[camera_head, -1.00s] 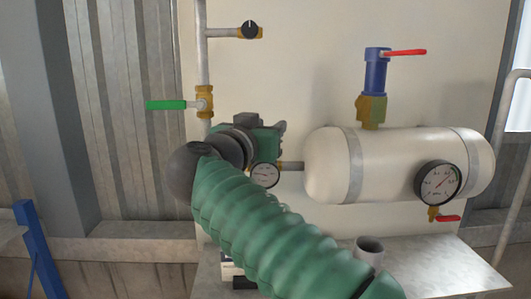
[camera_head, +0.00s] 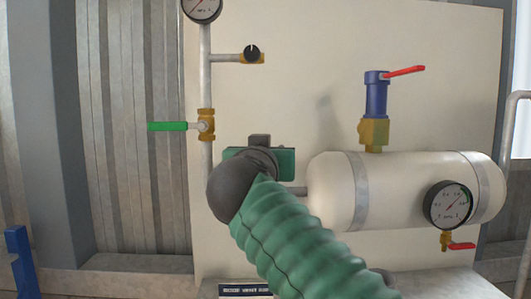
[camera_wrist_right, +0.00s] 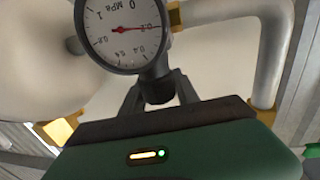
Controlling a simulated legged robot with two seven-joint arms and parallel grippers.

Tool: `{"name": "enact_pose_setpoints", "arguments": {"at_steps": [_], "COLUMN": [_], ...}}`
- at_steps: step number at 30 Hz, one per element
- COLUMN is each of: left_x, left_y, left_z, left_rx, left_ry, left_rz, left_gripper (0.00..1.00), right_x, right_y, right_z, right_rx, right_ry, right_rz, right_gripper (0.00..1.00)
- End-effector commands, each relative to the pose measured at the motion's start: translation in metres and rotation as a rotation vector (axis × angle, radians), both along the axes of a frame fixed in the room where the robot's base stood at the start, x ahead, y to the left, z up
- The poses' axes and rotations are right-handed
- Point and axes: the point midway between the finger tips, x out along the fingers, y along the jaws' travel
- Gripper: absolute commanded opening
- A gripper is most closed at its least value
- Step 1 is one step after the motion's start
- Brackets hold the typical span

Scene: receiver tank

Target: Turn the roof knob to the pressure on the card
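In the right wrist view, a dark knob (camera_wrist_right: 157,90) sits just below a round pressure gauge (camera_wrist_right: 122,28), which appears upside down with its red needle near 0.2. My right gripper (camera_wrist_right: 158,85) has one grey finger on each side of this knob. I cannot tell whether the fingers press on it. In the head view, my green right arm reaches in from the lower right, and the green housing of my right gripper (camera_head: 287,163) hides the knob and its small gauge. A dark plate with white text (camera_head: 245,291) is partly in view at the bottom, too small to read. My left gripper is not in view.
A cream tank (camera_head: 405,190) with a gauge (camera_head: 448,205) lies to the right. A blue valve with a red handle (camera_head: 377,97) stands on it. A pipe on the left carries a green-handled valve (camera_head: 167,126), a black knob (camera_head: 252,52) and a top gauge (camera_head: 202,6).

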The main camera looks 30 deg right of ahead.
Motion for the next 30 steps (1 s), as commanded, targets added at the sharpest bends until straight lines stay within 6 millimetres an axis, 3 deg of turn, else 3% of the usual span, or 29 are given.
{"name": "enact_pose_setpoints", "arguments": {"at_steps": [4, 16, 24, 30], "left_x": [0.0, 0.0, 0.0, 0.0], "left_y": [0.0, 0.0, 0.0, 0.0], "left_z": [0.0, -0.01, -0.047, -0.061], "left_rx": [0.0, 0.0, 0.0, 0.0], "left_ry": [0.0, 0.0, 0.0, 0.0], "left_rz": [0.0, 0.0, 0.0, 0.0], "left_gripper": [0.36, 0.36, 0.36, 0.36], "right_x": [0.0, -0.01, -0.063, -0.102], "right_y": [0.001, 0.011, 0.058, 0.091], "right_z": [0.0, -0.002, -0.008, -0.007], "right_rx": [0.0, 0.0, 0.002, 0.001], "right_ry": [0.0, -0.005, -0.003, 0.002], "right_rz": [0.0, 0.003, 0.006, 0.003], "right_gripper": [0.56, 0.56, 0.56, 0.56]}}
